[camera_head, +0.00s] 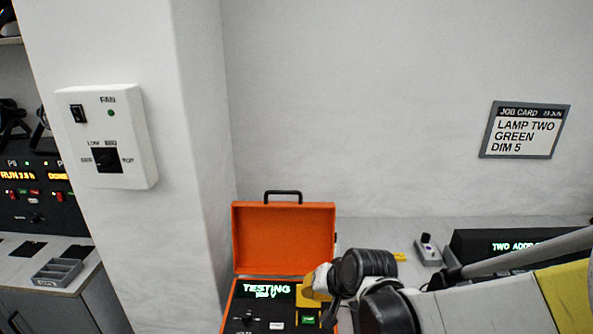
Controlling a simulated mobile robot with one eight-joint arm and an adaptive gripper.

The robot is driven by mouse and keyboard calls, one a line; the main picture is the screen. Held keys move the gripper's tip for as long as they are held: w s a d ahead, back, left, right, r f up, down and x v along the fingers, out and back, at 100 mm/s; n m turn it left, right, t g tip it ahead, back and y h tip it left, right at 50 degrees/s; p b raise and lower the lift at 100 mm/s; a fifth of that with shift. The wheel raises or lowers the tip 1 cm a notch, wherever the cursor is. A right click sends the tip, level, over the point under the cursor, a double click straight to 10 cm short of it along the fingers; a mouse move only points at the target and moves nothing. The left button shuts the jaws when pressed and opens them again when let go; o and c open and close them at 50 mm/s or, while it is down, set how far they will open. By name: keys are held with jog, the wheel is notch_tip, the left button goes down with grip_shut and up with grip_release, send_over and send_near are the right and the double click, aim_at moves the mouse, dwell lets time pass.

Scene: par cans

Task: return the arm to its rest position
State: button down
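My arm reaches in from the lower right, with white, yellow and black links. Its end, with my gripper (326,300), is over the front right part of an open orange case (284,239). The fingers are small and partly hidden by my own wrist, so I cannot tell whether they are open or shut, or whether they touch the case. A green-lit button (308,320) shows just below the gripper.
A small grey box with a dark knob (428,250) and a black unit with a lit display (500,244) stand on the bench behind my arm. A white fan control box (107,137) sticks out at left. A job card (525,130) hangs on the wall. Air above the case is clear.

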jog(key=s+d+r+n+h, duration=0.1)
jog(key=s+d+r+h, duration=0.1)
jog(key=s+d+r, duration=0.3)
jog(key=s+d+r+h, duration=0.1)
jog(key=s+d+r, duration=0.3)
jog(key=s+d, duration=0.5)
jog(key=s, duration=0.3)
jog(key=shift+s+d+r+n+t+h, duration=0.3)
jog(key=shift+s+r+n+t+h, duration=0.05)
jog(key=shift+n+t+h, duration=0.05)
dwell(3.3)
